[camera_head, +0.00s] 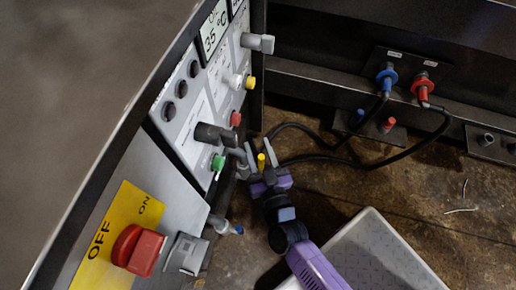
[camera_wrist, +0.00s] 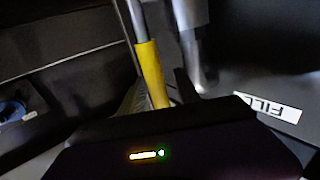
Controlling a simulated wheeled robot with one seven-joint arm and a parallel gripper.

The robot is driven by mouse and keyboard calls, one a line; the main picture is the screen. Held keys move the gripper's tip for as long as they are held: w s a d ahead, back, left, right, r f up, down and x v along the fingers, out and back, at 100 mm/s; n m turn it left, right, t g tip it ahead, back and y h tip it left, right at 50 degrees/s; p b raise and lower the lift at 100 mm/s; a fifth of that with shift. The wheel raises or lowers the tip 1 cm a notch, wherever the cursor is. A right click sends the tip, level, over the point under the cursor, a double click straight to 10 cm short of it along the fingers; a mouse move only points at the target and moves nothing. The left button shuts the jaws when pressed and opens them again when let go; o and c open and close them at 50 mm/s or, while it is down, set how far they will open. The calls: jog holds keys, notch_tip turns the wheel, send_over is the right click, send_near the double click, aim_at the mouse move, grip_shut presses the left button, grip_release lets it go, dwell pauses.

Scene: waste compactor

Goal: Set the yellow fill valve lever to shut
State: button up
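The yellow fill valve lever (camera_head: 261,161) shows in the head view as a short yellow piece between the two grey fingers of my gripper (camera_head: 258,147). The fingers stand apart, with a gap around the lever. In the wrist view the yellow lever sleeve (camera_wrist: 151,72) on its grey rod is close in front of the gripper body and slightly tilted. A white FILL label (camera_wrist: 272,107) is to its right. The valve body is mostly hidden by my gripper in the head view. I cannot tell whether a finger touches the lever.
A red switch (camera_head: 138,250) is at lower left. A blue-handled valve (camera_head: 228,227) sits below. Black hoses (camera_head: 330,160) run to blue and red fittings on the right.

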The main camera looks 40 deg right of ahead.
grip_shut()
dwell(1.4)
